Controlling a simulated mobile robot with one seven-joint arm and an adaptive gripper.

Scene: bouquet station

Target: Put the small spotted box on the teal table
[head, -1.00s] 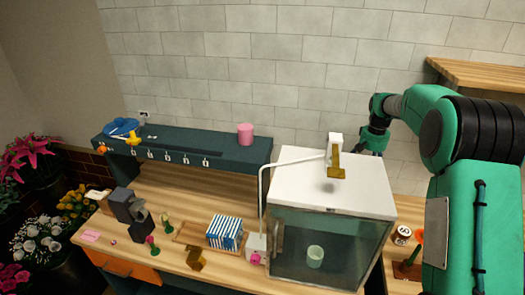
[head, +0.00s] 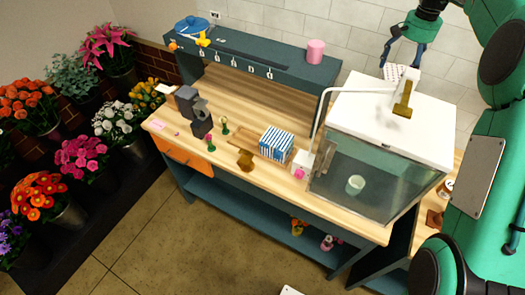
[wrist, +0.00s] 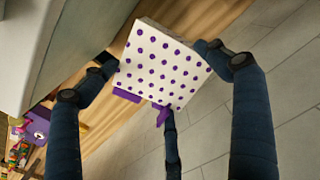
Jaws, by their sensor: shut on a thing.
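The small spotted box, white with purple spots and a purple ribbon, shows in the wrist view (wrist: 160,62) between my fingers. In the head view the box (head: 393,72) hangs below my gripper (head: 403,58), which is shut on it, near the back of the white-topped glass cabinet. The box looks raised, but its exact height over the cabinet is unclear. No separate table with a teal top can be made out; the workbench has teal legs and a raised dark teal shelf (head: 262,62).
The glass cabinet (head: 425,125) and a white pipe with a gold-coloured piece (head: 403,100) stand near my gripper. A blue-striped box (head: 276,143), a dark machine (head: 200,115) and a pink cylinder (head: 315,51) are on the workbench. Flower buckets line the left. The front floor is mostly open.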

